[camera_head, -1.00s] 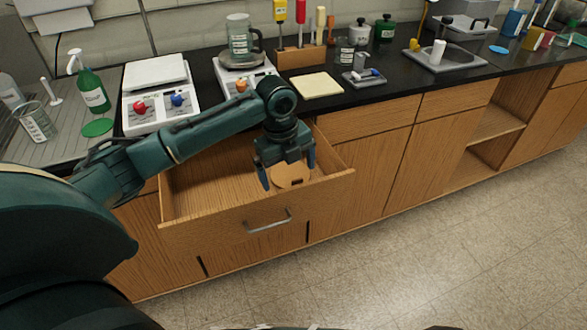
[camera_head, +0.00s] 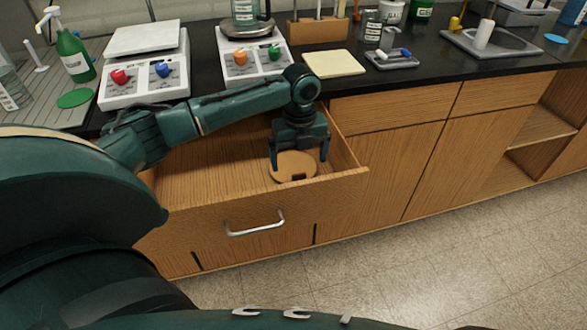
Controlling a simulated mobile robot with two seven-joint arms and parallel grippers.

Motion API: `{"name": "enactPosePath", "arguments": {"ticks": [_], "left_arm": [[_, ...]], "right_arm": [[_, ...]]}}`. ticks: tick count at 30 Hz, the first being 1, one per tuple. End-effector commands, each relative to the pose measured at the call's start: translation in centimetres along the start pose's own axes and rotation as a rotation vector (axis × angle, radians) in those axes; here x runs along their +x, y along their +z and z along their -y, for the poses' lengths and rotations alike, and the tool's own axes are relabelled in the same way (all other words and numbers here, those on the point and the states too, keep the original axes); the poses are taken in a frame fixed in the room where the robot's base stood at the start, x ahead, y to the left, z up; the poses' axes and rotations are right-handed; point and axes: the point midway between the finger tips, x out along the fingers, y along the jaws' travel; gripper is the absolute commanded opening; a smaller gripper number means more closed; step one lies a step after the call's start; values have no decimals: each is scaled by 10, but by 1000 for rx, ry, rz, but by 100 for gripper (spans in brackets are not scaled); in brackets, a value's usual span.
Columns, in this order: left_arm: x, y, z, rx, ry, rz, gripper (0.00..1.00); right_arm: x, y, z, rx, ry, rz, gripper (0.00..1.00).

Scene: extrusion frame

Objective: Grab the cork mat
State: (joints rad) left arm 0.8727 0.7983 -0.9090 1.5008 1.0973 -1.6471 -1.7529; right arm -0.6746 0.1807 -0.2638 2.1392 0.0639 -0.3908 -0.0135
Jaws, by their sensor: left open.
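The cork mat (camera_head: 293,171) is a round, light tan disc with a small dark notch or mark near its front. It lies in the right part of the open wooden drawer (camera_head: 200,190). My left gripper (camera_head: 298,165) points down into the drawer, its two fingers spread on either side of the mat. Whether the fingertips touch the mat or the drawer floor I cannot tell. The left forearm crosses over the drawer's back part and hides some of it. My right gripper is not in view.
The drawer front with its metal handle (camera_head: 256,225) sticks out from the cabinet. The floor at right is clear.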

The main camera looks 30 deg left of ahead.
Motion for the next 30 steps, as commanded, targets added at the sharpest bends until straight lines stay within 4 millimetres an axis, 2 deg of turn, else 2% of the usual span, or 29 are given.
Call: {"name": "enactPosePath", "arguments": {"ticks": [7, 15, 24, 30], "left_arm": [[20, -1, -1, 1, 2, -1, 97], [58, -2, -2, 1, 1, -2, 97], [63, -2, -2, 2, -1, 1, 97], [62, -2, -2, 2, 0, 1, 80]], "right_arm": [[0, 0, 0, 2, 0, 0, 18], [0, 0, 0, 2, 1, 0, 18], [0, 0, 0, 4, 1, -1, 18], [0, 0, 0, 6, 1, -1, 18]]}}
